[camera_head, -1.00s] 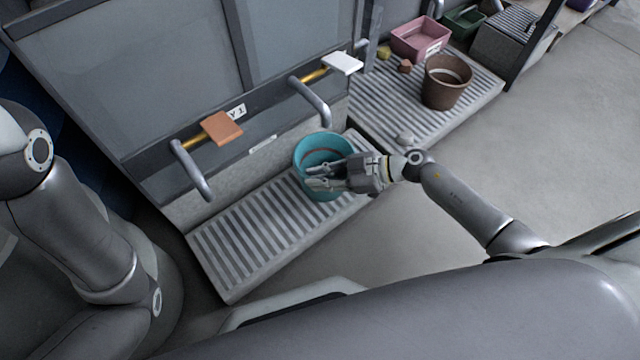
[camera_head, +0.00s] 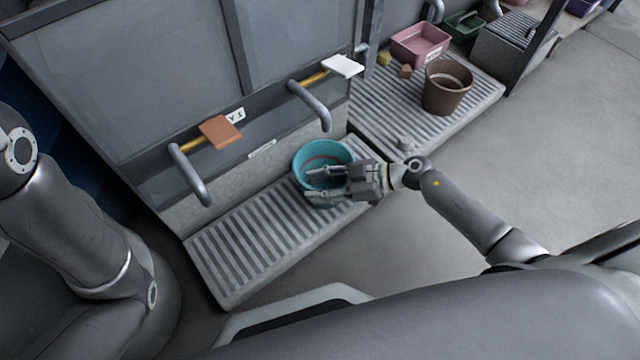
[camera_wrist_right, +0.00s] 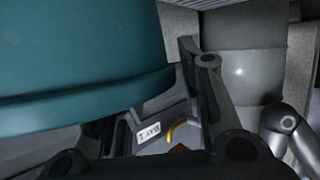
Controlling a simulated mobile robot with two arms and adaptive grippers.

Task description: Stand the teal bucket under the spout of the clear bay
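The teal bucket (camera_head: 312,155) appears upright at the right end of the near bay's slatted platform (camera_head: 240,255). A grey curved spout (camera_head: 312,104) with a white paddle ends just above and behind it in the picture. A second spout (camera_head: 190,174) with an orange paddle is farther left. My right gripper (camera_head: 315,184) is open at the bucket's near right side, its fingers spread in front of the wall. The teal wall also fills the upper left of the right wrist view (camera_wrist_right: 80,50). Contact is unclear. My left gripper is out of view.
The neighbouring bay at the back right holds a brown bucket (camera_head: 447,88), a pink tub (camera_head: 420,44) and small blocks. The near platform is bare left of the teal bucket.

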